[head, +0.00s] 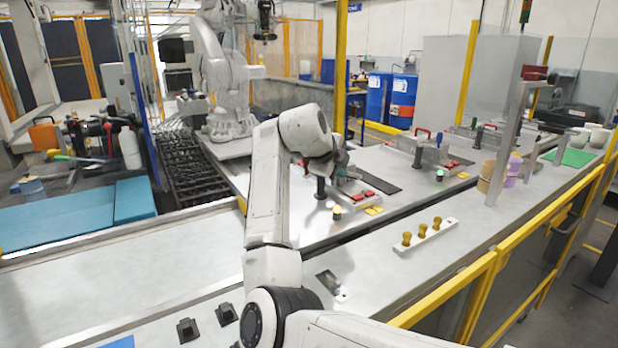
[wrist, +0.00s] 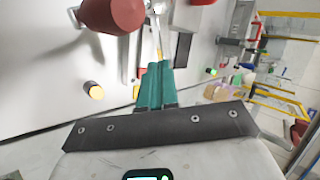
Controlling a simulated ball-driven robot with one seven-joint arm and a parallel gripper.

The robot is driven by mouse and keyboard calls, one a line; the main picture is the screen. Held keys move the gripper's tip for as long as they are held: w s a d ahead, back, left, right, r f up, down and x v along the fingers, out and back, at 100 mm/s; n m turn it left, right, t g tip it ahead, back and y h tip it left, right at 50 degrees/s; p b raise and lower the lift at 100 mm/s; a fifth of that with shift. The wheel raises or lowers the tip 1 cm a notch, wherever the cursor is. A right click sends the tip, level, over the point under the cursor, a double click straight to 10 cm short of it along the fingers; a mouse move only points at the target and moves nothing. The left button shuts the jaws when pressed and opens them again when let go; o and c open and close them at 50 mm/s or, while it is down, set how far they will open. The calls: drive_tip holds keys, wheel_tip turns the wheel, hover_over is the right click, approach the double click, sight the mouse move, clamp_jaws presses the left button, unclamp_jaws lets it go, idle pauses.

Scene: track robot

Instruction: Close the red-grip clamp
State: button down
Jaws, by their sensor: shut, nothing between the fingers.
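My gripper (head: 341,172) is at the nearest work station on the metal bench, past the end of my forearm. In the wrist view its two green fingers (wrist: 155,82) are pressed together with nothing between them. A large dark-red rounded grip (wrist: 114,14) shows close to the camera at the upper left of the wrist view, apart from the fingers. A shiny metal part (wrist: 158,10) lies just beyond the fingertips. In the head view my arm hides most of this clamp, so its lever position cannot be told.
A dark post (head: 320,188), red blocks (head: 363,196) and a small lamp (head: 337,211) stand beside my gripper. A second station with a red handle (head: 423,132) is to the right. A white rack with yellow pegs (head: 426,236) lies in front. A yellow rail (head: 480,275) edges the bench.

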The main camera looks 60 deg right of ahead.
drive_tip(key=d+n+t+p, duration=0.1)
drive_tip(key=n+t, duration=0.1)
drive_tip(key=d+n+t+y+p, duration=0.1)
drive_tip(key=d+n+p, duration=0.1)
drive_tip(key=n, duration=0.1)
drive_tip(key=s+d+n+t+p, duration=0.1)
drive_tip(key=n+t, duration=0.1)
drive_tip(key=shift+d+r+t+y, duration=0.25)
drive_tip(key=shift+d+t+y, duration=0.05)
drive_tip(key=shift+d+y, duration=0.1)
drive_tip(key=n+p, duration=0.1)
drive_tip(key=d+n+t+y+p, duration=0.2)
drive_tip(key=n, duration=0.1)
drive_tip(key=shift+w+d+f+p, duration=0.1)
drive_tip(key=shift+w+d+p, duration=0.15)
drive_tip(key=shift+w+p, duration=0.15)
drive_tip(key=shift+w+d+n+y, duration=0.1)
drive_tip(key=shift+w+n+y, duration=0.05)
drive_tip(key=shift+n+y, duration=0.15)
drive_tip(key=shift+w+d+f+p, duration=0.15)
drive_tip(key=shift+d+p, duration=0.15)
drive_tip(key=shift+p, duration=0.2)
